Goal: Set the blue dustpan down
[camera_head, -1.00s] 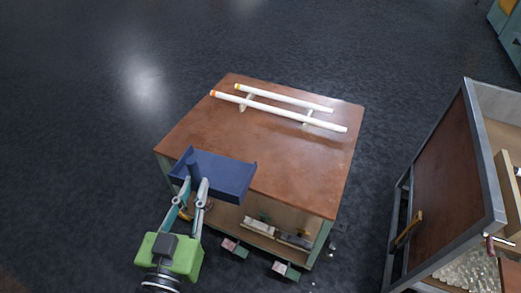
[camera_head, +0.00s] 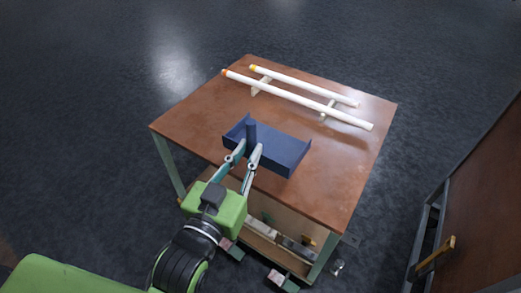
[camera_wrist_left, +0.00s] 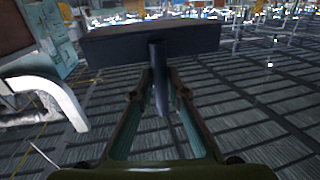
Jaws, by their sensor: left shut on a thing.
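The blue dustpan (camera_head: 280,150) is a shallow dark-blue tray with an upright handle (camera_head: 251,132). In the head view it shows over the front part of the brown table top (camera_head: 205,110). I cannot tell whether it touches the wood. My left gripper (camera_head: 249,151) comes in from the lower left and is shut on the dustpan's handle. In the left wrist view the tray (camera_wrist_left: 190,38) spans the top, and its handle (camera_wrist_left: 158,75) stands between the two fingers. My right gripper is not in view.
Two white tubes with orange and yellow ends lie at the back of the table, the longer tube (camera_head: 300,101) in front of the shorter tube (camera_head: 305,87). A shelf with items (camera_head: 285,243) is below the top. A brown cabinet (camera_head: 480,200) stands at right.

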